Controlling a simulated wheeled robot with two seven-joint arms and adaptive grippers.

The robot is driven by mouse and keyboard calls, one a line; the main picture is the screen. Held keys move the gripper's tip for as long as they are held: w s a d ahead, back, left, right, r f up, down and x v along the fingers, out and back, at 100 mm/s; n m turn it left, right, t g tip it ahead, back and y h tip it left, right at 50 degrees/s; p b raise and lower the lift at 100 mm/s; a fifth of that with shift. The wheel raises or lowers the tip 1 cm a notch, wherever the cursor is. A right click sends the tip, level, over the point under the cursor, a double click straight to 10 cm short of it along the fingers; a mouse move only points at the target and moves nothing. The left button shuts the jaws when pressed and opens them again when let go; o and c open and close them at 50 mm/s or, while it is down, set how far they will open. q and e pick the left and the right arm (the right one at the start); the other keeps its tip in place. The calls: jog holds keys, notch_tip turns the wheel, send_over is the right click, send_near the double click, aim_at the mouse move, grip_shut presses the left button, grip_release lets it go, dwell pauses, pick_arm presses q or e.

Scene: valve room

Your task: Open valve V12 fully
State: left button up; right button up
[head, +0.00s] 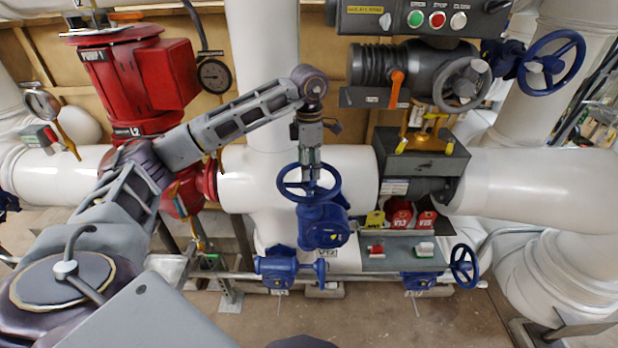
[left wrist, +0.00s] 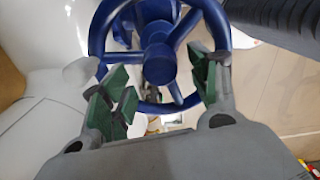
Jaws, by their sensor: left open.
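Valve V12 has a blue handwheel (head: 309,181) on a blue gearbox body (head: 324,228), with a V12 label plate (head: 326,252) below it. It stands in front of the white horizontal pipe in the middle of the head view. My left gripper (head: 309,172) is at the wheel, pointing down at it. In the left wrist view the wheel's hub (left wrist: 158,62) and spokes show just beyond the open fingers (left wrist: 160,95), which have green pads. The fingers are apart on either side of the hub's line. I cannot tell whether they touch the rim. My right gripper is not in view.
Other blue handwheels stand at upper right (head: 551,60) and lower right (head: 464,266). A red pump (head: 140,75) is at left. A grey control box (head: 425,18) and actuator (head: 410,65) are right of my left arm. Small tags stand on a grey shelf (head: 388,262).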

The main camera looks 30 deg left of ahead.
pick_arm(q)
jog(key=shift+f+b, duration=1)
jog(key=shift+f, duration=0.75)
jog(key=shift+s+f, duration=0.1)
jog(key=shift+f, duration=0.1)
jog(key=shift+f, duration=0.1)
jog(key=shift+c, duration=0.4)
